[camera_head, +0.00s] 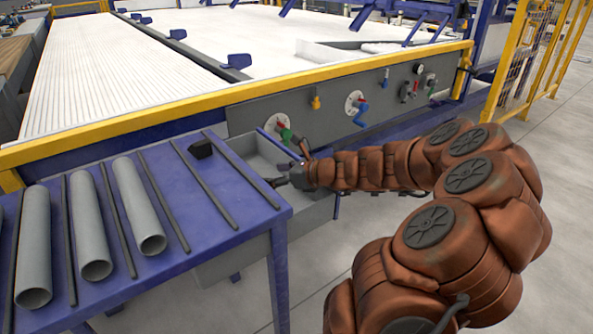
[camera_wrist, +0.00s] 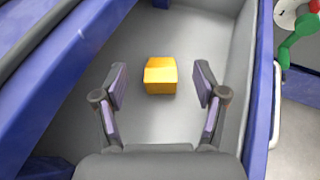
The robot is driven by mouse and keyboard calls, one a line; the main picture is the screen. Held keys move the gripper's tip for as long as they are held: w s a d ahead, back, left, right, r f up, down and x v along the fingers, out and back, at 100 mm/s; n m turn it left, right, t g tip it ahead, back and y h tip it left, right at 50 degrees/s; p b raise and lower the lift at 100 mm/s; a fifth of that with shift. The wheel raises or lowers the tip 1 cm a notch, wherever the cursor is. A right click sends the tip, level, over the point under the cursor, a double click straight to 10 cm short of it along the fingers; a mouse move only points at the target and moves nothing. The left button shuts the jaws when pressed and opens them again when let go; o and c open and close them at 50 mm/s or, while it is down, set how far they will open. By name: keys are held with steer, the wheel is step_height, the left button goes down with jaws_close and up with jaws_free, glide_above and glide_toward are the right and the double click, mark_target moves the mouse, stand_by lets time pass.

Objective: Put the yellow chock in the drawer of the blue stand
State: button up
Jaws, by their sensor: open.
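The yellow chock (camera_wrist: 160,76) lies on the floor of the grey drawer (camera_wrist: 190,28) of the blue stand (camera_head: 232,210). In the head view the drawer (camera_head: 247,146) stands open at the stand's right side, and the chock is not visible there. My gripper (camera_head: 272,180) is over the drawer. In the wrist view my gripper (camera_wrist: 161,71) is open, with its two fingers apart on either side of the chock. A gap shows between each finger and the chock, so nothing is held.
On the stand's top lie several grey pipes (camera_head: 140,207) between dark rods, and a black chock (camera_head: 201,148) near the drawer. A grey panel with valves (camera_head: 356,103) and a yellow rail (camera_head: 250,88) run close behind. Open floor lies to the right.

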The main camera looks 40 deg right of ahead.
steer(key=p+v, duration=0.1)
steer(key=v, duration=0.6)
steer(key=shift+p, duration=0.3)
steer(key=shift+r, duration=0.1)
